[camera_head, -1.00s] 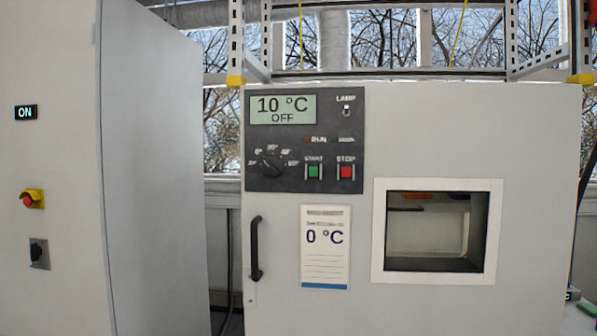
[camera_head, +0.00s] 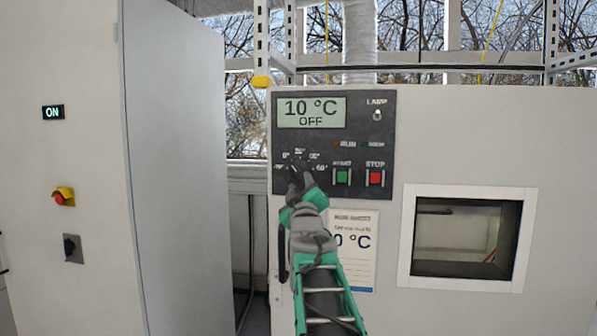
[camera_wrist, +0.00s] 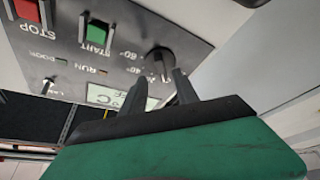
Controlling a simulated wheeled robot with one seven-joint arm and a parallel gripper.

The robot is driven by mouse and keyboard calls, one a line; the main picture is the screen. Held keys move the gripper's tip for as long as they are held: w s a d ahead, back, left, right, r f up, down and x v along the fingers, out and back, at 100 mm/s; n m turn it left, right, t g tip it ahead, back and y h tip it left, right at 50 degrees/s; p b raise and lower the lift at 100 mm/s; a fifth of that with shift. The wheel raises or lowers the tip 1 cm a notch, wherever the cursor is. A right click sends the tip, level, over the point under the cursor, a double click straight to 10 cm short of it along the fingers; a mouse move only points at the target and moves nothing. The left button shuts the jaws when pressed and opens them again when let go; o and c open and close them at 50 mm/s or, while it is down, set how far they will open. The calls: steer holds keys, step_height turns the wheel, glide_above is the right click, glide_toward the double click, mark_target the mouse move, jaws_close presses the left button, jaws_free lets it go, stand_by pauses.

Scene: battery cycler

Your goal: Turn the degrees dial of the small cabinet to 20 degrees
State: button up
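The small cabinet (camera_head: 480,140) is light grey with a dark control panel (camera_head: 385,140). Its display (camera_head: 311,112) reads 10 °C OFF. The black degrees dial (camera_wrist: 159,60) sits on the panel with temperature marks around it, seen upside down in the wrist view. In the head view my gripper mostly hides the dial, and its pointer setting cannot be read. My gripper (camera_head: 297,172) is at the dial. In the wrist view the two dark fingers of my gripper (camera_wrist: 160,80) are apart, with the dial at or just beyond their tips. Contact cannot be told.
Green START (camera_head: 342,177) and red STOP (camera_head: 375,178) buttons sit right of the dial. A lamp switch (camera_head: 377,114) is above them. A paper card (camera_head: 362,270) and a window (camera_head: 470,240) are below. A tall cabinet (camera_head: 175,170) stands at the left.

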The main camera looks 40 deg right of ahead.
mark_target(299, 174)
steer(key=p+x, duration=0.2)
steer(key=x, duration=0.3)
steer(key=shift+w, duration=0.15)
steer(key=shift+c, duration=0.2)
jaws_close()
